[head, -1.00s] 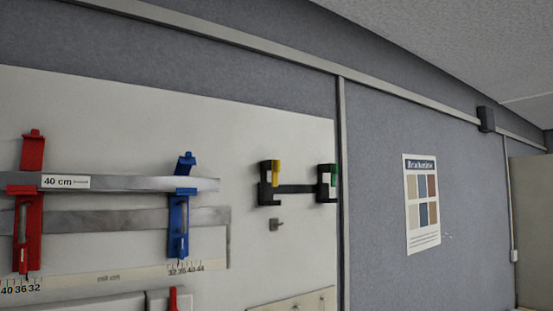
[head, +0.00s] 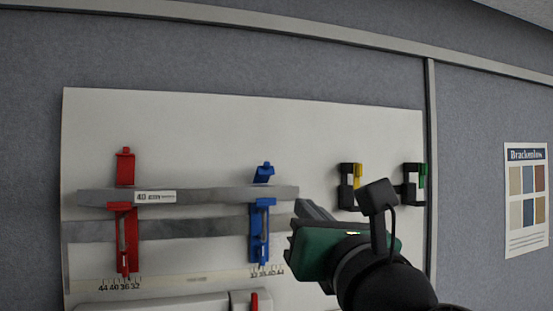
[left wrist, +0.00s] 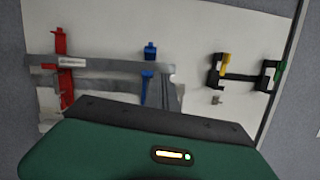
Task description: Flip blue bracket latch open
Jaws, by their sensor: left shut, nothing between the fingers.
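The blue bracket (head: 260,232) is mounted on a white wall board, across two horizontal grey bars, with its angled upper tab (head: 263,172) standing above the upper bar. I cannot tell how its latch is set. In the left wrist view the blue bracket (left wrist: 148,72) is left of centre, its lower part hidden behind my gripper's housing. My left gripper (head: 303,210), with a green and black body, is just right of the bracket in the head view. It is shut and empty, and does not visibly touch the bracket. My right gripper is not in view.
A red bracket (head: 126,225) crosses the same bars at left, beside a 40 cm label (head: 156,196). A black clamp with a yellow tab (head: 349,188) and one with a green tab (head: 413,186) hang at right. A small red tab (head: 254,301) is below.

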